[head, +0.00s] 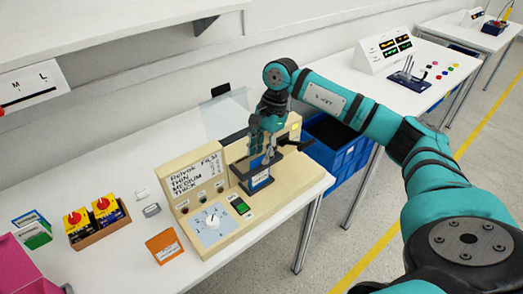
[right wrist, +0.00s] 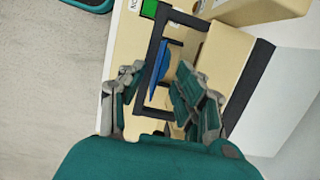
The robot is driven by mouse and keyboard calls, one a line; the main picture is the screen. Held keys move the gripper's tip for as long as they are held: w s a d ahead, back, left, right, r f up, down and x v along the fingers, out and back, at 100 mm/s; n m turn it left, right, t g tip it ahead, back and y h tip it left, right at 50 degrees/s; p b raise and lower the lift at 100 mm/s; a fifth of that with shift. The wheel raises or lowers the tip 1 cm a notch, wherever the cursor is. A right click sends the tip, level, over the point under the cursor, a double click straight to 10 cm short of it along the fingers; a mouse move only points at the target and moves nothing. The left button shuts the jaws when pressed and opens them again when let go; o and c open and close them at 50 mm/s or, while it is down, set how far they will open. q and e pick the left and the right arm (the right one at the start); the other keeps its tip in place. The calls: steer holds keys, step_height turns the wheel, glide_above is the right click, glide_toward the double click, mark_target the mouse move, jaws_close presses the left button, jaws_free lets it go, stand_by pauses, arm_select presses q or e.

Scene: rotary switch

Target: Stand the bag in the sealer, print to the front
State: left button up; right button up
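The sealer (head: 228,221) is a beige machine with a dial, buttons and a dark frame (head: 243,183) at its right part. In the right wrist view the bag's blue edge (right wrist: 160,66) shows inside the dark frame. My right gripper (head: 266,152) is just above the bag, pointing down. Its fingers (right wrist: 157,102) are spread apart, with bag and frame between or beyond them. Whether a finger touches the bag is unclear. My left gripper is out of view.
A dark lever (head: 296,144) sticks out right of the gripper. A blue crate (head: 338,146) stands beyond the table's right end. A clear panel (head: 225,114) stands behind the sealer.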

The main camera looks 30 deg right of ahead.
steer(key=shift+r, duration=0.15)
steer(key=shift+a+r+p+v, duration=0.1)
steer(key=shift+a+p+v, duration=0.2)
steer(key=shift+p+v, duration=0.75)
steer(key=shift+a+r+p+v, duration=0.1)
steer(key=shift+a+p+v, duration=0.35)
steer(key=shift+v, duration=1.05)
steer(key=shift+a+r+p+v, duration=0.1)
steer(key=shift+a+p+v, duration=0.1)
steer(key=shift+p+v, duration=0.9)
steer(key=shift+s, duration=0.1)
